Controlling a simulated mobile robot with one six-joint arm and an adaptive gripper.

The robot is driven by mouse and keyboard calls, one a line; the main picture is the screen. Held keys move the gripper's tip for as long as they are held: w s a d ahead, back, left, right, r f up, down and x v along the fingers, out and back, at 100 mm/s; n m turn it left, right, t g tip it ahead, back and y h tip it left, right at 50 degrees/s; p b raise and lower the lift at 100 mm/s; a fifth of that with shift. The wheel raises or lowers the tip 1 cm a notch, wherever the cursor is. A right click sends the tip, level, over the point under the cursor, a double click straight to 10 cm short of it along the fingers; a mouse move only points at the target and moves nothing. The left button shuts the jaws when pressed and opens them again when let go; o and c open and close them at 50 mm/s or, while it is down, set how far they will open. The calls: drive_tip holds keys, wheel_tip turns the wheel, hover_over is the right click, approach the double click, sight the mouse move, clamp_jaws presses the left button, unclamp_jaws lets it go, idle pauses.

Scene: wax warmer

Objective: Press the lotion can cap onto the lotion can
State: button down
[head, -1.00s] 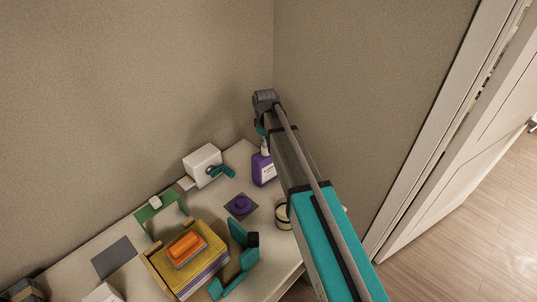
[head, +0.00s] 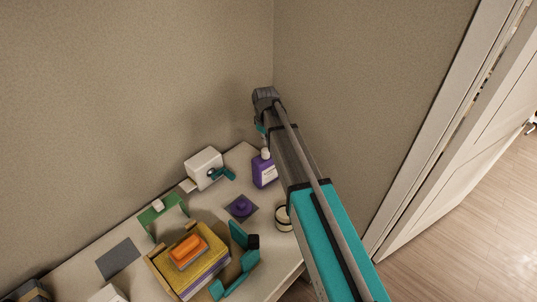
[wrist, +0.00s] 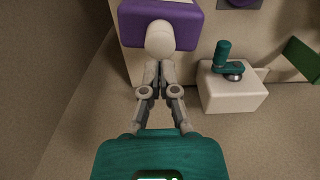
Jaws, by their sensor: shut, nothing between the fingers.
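The lotion can is a purple bottle with a pale label (head: 265,172), standing upright at the back right of the table in the head view. In the wrist view its purple body (wrist: 130,30) shows at the top. The pale rounded lotion can cap (wrist: 161,38) is over the can's top; the head view shows it small (head: 265,153). My gripper (wrist: 157,66) is shut and empty, with its fingertips at the cap's near edge. I cannot tell whether they touch it. The joint between cap and can is hidden.
A white box with a teal handle (head: 204,165) stands left of the can. A purple knob on a dark square (head: 241,206), a cream jar (head: 283,218) and a teal bracket (head: 238,262) are nearer. Walls close off the back and right.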

drive_tip(key=shift+r+p, duration=0.8)
drive_tip(key=shift+r, duration=0.25)
drive_tip(key=shift+s+d+f, duration=0.1)
drive_tip(key=shift+s+f, duration=0.05)
drive_tip(key=s+d+f+m+b, duration=0.4)
drive_tip(key=s+d+f+b, duration=0.2)
drive_tip(key=s, duration=0.5)
drive_tip(key=s+d+f+m+b, duration=0.5)
drive_tip(key=s+d+f+b, duration=0.1)
drive_tip(key=s+d, duration=0.4)
drive_tip(key=shift+s+d, duration=0.25)
drive_tip(key=shift+s, duration=0.5)
